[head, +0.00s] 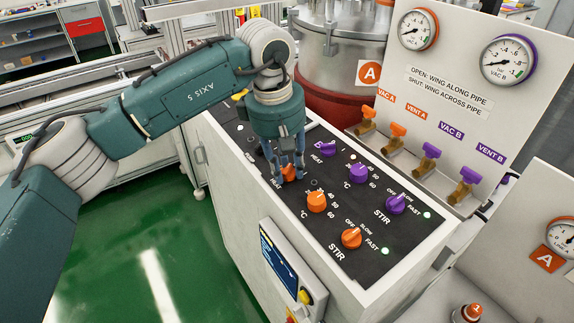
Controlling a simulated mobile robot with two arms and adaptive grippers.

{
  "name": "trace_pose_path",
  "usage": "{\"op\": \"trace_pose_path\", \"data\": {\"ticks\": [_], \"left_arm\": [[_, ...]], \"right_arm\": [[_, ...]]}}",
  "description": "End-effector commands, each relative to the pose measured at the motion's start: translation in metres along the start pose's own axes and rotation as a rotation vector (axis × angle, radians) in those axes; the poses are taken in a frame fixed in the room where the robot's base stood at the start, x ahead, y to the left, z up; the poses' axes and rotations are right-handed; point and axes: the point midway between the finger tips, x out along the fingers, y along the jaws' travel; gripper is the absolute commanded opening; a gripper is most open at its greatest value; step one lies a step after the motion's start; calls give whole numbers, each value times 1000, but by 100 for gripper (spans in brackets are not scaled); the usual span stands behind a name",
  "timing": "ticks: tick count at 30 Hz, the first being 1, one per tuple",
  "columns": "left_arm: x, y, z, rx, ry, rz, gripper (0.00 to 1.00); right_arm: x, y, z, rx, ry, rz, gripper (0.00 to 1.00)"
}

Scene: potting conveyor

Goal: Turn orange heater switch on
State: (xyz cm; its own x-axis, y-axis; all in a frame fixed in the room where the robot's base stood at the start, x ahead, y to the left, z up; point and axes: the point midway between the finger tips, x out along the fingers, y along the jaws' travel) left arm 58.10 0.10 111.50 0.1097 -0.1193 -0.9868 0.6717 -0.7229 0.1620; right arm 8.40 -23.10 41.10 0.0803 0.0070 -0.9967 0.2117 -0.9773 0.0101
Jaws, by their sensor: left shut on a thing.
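The orange heater switch (289,171) sits on the black control panel (372,254) on top of the grey cabinet, in the front row by the label HEAT. My left gripper (289,176) points down over it, with its fingers closed around the switch knob. The fingers hide most of the knob, so I cannot tell which way it points. The orange temperature knob (317,202) and the orange stir knob (352,238) stand to its right in the same row. My right gripper is not in the picture.
Purple knobs (358,173) form the row behind. Orange and purple valve handles (398,131) line the gauge board (465,90) at the right. A steel vessel (340,55) stands behind my arm. A box with a blue screen (282,262) hangs on the cabinet front.

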Motion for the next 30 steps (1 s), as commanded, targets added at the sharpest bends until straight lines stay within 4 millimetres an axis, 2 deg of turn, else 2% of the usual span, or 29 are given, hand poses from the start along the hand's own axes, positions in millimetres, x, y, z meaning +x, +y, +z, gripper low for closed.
{"op": "trace_pose_path", "data": {"ticks": [7, 30], "left_arm": [[-1, 0, 1, 5, -1, 0, 1], [0, 0, 1, 101, 0, 4, 1]], "right_arm": [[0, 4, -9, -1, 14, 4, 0], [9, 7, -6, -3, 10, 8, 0]]}}
